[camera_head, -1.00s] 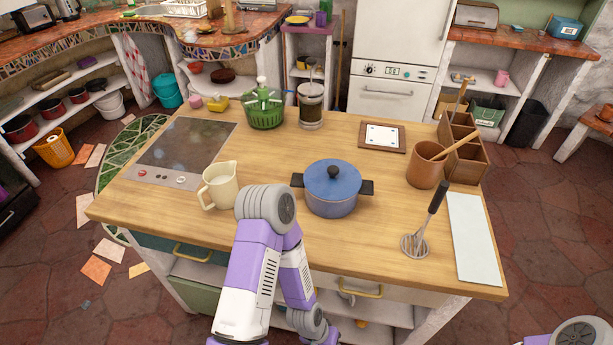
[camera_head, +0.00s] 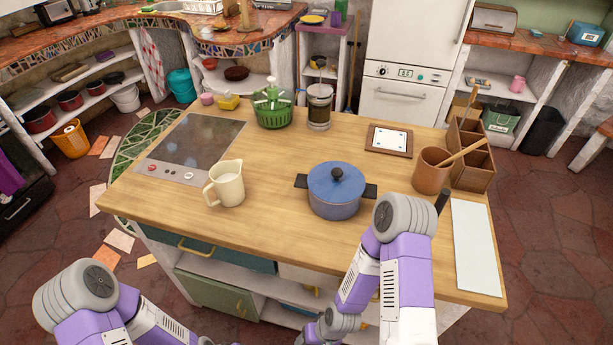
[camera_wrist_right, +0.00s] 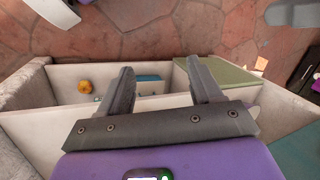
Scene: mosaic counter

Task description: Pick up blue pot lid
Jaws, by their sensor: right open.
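The blue pot lid (camera_head: 324,182) sits on the blue pot (camera_head: 333,209) on the wooden counter. It has a dark round knob on top, and the pot has dark side handles. My right gripper (camera_wrist_right: 160,78) is open and empty in the right wrist view, with shelving and floor beyond its fingers. The lid is not in that view. In the head view my right arm rises just right of the pot, but its gripper is hidden. My left arm is at the lower left, with its gripper out of view.
A cream jug (camera_head: 227,184) and cooktop (camera_head: 196,146) are left of the pot. To the right are a brown utensil pot (camera_head: 429,172), a wooden box (camera_head: 470,172) and a white board (camera_head: 472,235). My right arm hides most of the whisk. Counter left of the pot's front is clear.

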